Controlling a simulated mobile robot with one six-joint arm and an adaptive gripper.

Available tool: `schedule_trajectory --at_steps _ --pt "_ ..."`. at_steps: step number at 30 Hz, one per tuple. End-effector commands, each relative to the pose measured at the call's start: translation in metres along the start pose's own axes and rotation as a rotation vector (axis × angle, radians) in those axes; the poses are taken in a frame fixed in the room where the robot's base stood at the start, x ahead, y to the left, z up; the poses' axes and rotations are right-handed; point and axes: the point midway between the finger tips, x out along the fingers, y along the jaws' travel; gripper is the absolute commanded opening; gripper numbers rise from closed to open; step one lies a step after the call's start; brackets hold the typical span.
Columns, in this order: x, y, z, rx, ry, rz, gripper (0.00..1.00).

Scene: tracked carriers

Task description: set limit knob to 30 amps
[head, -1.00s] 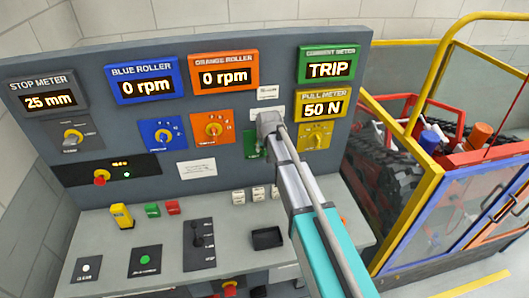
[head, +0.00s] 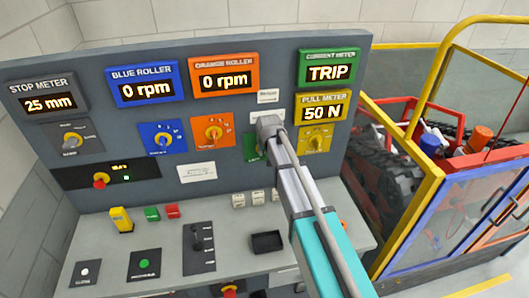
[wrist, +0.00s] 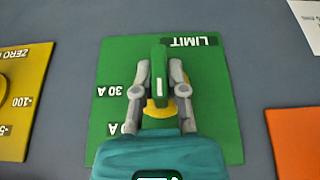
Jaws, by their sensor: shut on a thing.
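The limit knob (wrist: 158,60) is a green bar handle with a white line, over a yellow base. It sits on a green plate (wrist: 222,120) labelled LIMIT, which appears upside down in the wrist view. My gripper (wrist: 160,80) is shut on the knob, one finger on each side. The bar lies nearly vertical in that picture. A "30 A" mark (wrist: 112,91) shows to the left of the knob, and another amp mark below it is partly covered by my gripper. In the head view my arm hides the knob, and only the left edge of the green plate (head: 249,147) shows.
The green current meter (head: 329,67) reads TRIP. The yellow pull meter (head: 321,108) reads 50 N. A yellow knob plate (head: 315,140) and an orange one (head: 212,132) flank the limit plate. Below, the console shelf carries a joystick (head: 197,240) and several buttons.

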Motion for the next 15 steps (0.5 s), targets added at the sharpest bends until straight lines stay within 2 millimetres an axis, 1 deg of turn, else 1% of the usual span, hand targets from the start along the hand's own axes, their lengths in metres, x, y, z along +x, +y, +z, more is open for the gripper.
schedule_trajectory --at_steps 8,15 --pt "0.0010 0.0003 0.0004 0.016 -0.001 -0.032 0.00" --pt "0.0022 0.0013 0.0012 0.057 -0.001 -0.129 0.00"
